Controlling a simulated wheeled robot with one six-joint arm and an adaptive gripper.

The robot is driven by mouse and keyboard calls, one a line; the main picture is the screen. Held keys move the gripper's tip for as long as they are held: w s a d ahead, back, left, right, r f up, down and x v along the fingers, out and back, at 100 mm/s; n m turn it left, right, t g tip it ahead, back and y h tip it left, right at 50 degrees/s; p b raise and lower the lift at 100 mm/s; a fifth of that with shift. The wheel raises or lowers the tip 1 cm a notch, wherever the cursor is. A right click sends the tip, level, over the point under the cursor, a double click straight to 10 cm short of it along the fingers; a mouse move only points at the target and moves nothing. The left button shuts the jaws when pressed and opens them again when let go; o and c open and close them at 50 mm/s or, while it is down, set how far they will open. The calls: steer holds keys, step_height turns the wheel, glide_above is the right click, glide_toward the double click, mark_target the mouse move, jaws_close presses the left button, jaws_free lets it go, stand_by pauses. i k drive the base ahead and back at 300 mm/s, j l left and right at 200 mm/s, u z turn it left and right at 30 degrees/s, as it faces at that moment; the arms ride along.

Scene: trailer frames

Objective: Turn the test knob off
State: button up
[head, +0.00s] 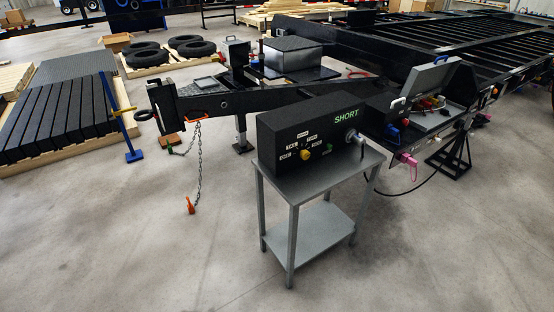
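A black test box (300,130) stands on top of a grey metal stand (300,187) in the middle of the head view. Green letters on the panel read SHORT (346,116). A grey plug (355,137) is at the panel's right end, with a dark cable leading off to the right. The knob's exact pointing direction cannot be told. My gripper is not in view.
A black trailer frame (270,99) stands behind the stand, with an open toolbox (428,100) at right. A chain (198,160) with an orange hook hangs from its tongue. A blue post (127,130) stands at left. The floor (150,250) in front is clear.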

mark_target(304, 154)
steer(key=i+j, duration=0.2)
steer(key=i, duration=0.2)
steer(key=i+j+z, duration=0.1)
steer(key=i, duration=0.3)
steer(key=i+j, duration=0.35)
